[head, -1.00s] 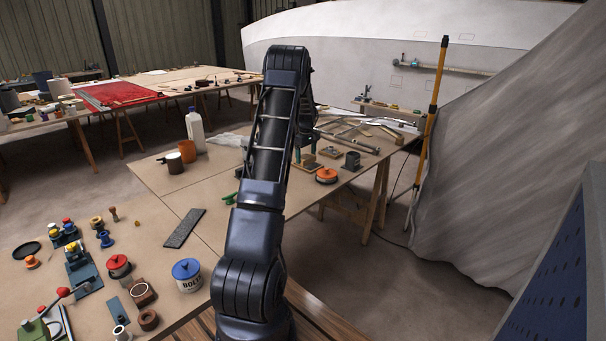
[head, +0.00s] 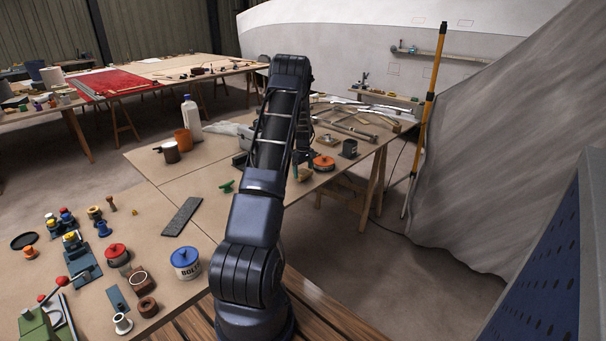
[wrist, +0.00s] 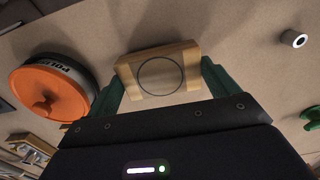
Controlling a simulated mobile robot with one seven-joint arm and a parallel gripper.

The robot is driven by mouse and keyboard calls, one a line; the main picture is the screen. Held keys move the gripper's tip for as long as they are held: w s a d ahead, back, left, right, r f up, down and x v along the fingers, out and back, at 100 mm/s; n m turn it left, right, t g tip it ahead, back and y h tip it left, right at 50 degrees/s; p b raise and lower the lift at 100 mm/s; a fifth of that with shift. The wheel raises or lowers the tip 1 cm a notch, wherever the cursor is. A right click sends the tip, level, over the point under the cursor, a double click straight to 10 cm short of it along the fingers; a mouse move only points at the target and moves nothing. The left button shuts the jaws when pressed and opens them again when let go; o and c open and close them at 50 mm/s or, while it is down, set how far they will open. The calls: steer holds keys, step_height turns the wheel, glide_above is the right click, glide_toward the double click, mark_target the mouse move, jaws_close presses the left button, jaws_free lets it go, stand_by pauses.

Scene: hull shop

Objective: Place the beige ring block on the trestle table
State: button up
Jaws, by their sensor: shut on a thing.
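The beige ring block (wrist: 158,70) is a light wooden block with a dark circle on its face. In the wrist view my gripper (wrist: 162,82) is shut on it, with a green finger at each side. In the head view the block (head: 304,174) shows just right of my forearm, over the trestle table (head: 146,165), whose brown top (wrist: 235,30) fills the wrist view behind it. I cannot tell whether the block touches the top. My arm hides most of my gripper in the head view.
An orange-lidded tin (head: 324,163) stands close beside the block; it also shows in the wrist view (wrist: 45,100). A dark cup (head: 349,148) and long metal tools stand behind. A green item (head: 227,187) lies left of my arm. Bare tabletop lies between.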

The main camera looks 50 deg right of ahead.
steer(key=shift+f, duration=0.75)
steer(key=shift+f, duration=0.15)
steer(key=o, duration=0.8)
steer(key=shift+o, duration=0.2)
